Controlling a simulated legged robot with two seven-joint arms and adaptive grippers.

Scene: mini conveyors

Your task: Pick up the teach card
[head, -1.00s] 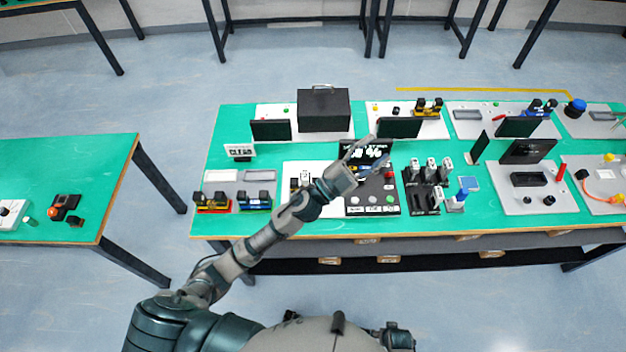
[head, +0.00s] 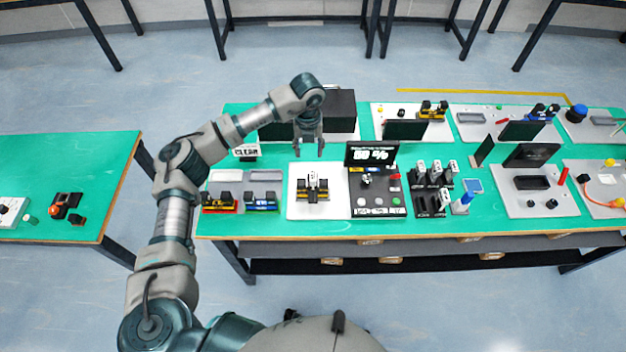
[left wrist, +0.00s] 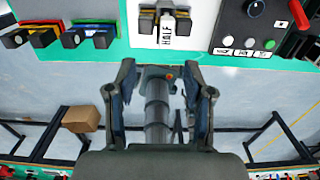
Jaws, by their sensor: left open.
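A white card (head: 313,181) stands in a black-and-yellow holder (head: 313,195) on a white board. In the left wrist view the card (left wrist: 167,27) reads HALF, near the top middle. More white cards (head: 436,171) stand in a black rack to the right; I cannot tell from the labels which one is the teach card. My left gripper (head: 309,149) points down, open and empty, above the back of the white board, just beyond the HALF card and apart from it. Its two fingers (left wrist: 158,80) are spread in the left wrist view. My right gripper is not in view.
A black console (head: 378,200) with a display reading a percentage stands right of the board. Black-and-yellow and black-and-blue clamps (head: 261,202) stand to the left. A black box (head: 341,108) is behind the gripper. The green table's front strip (head: 330,229) is clear.

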